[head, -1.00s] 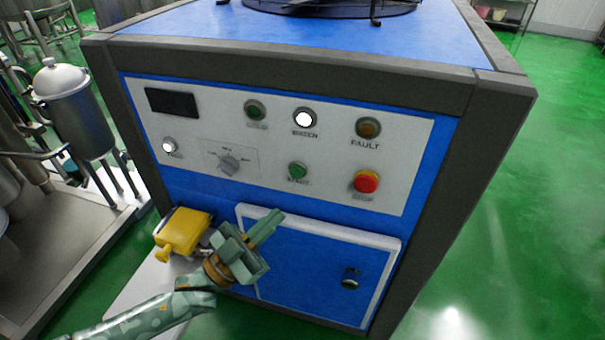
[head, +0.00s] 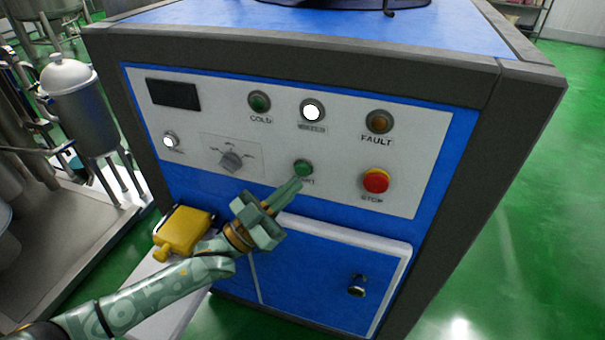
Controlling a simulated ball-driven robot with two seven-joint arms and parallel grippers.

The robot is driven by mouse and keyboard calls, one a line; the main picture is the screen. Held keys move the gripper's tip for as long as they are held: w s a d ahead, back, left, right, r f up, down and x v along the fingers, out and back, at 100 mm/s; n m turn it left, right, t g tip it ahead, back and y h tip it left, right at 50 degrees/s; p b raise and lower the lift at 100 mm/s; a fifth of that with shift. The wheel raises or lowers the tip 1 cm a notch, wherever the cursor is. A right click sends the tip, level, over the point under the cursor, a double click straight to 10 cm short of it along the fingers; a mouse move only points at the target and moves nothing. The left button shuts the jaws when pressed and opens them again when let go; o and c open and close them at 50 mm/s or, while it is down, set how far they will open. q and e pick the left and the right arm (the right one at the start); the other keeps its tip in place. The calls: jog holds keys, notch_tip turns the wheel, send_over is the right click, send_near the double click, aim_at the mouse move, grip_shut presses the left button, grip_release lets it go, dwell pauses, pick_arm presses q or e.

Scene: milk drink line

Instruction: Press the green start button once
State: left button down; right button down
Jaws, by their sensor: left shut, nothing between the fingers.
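The green start button (head: 303,168) sits on the white control panel (head: 330,205) of the blue and grey machine, with its label partly covered by my fingertips. My left gripper (head: 296,184) is shut and empty. Its fingertips point up and to the right and appear just below the start button; I cannot tell whether they touch it. My right gripper is not in view.
On the same panel are a red stop button (head: 375,181), a green cold lamp (head: 259,102), a lit white lamp (head: 311,112), an amber fault lamp (head: 379,121) and a rotary knob (head: 231,160). A yellow box (head: 184,232) stands left of my gripper.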

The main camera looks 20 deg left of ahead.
pick_arm(q)
jog(key=shift+w, duration=0.5)
dwell(1.1)
dwell(0.6)
jog(key=shift+w, duration=0.4)
jog(key=shift+w+b, duration=0.35)
jog(key=shift+w, duration=0.05)
dwell(0.6)
jog(key=shift+r, duration=0.1)
jog(key=shift+s+p, duration=0.55)
jog(key=shift+s, duration=0.3)
